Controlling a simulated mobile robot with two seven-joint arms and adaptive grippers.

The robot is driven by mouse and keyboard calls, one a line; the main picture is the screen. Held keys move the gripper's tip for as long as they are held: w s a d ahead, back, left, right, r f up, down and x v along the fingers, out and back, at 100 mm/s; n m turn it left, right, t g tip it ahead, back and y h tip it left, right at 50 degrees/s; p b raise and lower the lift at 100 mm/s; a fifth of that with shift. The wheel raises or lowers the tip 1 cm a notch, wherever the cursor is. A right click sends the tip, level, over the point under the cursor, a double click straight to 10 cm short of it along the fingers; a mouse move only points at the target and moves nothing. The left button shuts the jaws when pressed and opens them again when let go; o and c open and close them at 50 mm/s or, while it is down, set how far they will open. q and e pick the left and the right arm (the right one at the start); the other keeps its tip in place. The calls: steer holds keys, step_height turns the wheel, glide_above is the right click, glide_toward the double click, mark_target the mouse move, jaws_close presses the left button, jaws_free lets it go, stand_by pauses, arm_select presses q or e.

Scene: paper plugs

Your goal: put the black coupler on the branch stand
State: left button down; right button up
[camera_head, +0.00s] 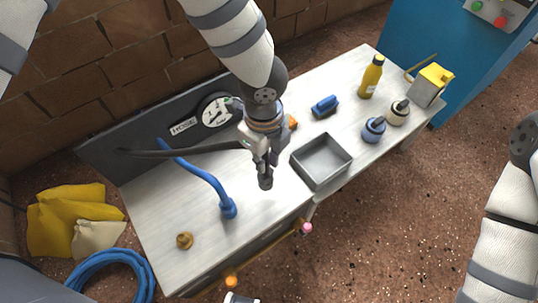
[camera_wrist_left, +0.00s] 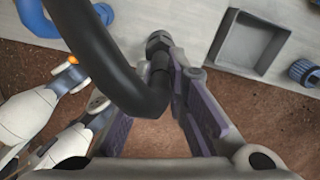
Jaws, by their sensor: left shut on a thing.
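The black coupler (camera_head: 265,182) is at the end of the black hose (camera_head: 190,152), which runs left to the dark gauge panel (camera_head: 150,140). My left gripper (camera_head: 262,158) is shut on the hose end just by the coupler, over the middle of the bench. In the left wrist view the hose (camera_wrist_left: 105,60) bends down beside the gripper's fingers (camera_wrist_left: 182,88), and the coupler (camera_wrist_left: 158,42) sticks out past them. I cannot pick out the branch stand with certainty. My right gripper is out of view.
The bench (camera_head: 165,205) holds a grey tray (camera_head: 321,160), a blue hose with coupler (camera_head: 228,208), a brass fitting (camera_head: 184,240), a blue block (camera_head: 325,107), a yellow bottle (camera_head: 371,78) and two small jars (camera_head: 373,129). A yellow pipe with coloured ends (camera_head: 300,228) runs along the front edge.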

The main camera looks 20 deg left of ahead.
mark_target(265, 180)
arm_select(q)
steer(key=shift+w+a+f, duration=0.25)
steer(key=shift+w+f, duration=0.45)
steer(key=shift+f, duration=0.25)
steer(key=shift+w+a+f+b, duration=0.1)
steer(key=shift+w+f+b, duration=0.1)
steer(key=shift+f, duration=0.7)
steer(key=shift+w+a+f+b, duration=0.1)
steer(key=shift+w+f+b, duration=0.05)
steer(key=shift+f, duration=0.7)
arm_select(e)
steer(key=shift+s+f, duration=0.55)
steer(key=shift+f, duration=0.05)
arm_select(q)
steer(key=shift+f, duration=0.1)
steer(key=shift+f, duration=0.15)
steer(key=c, duration=1.6)
jaws_free()
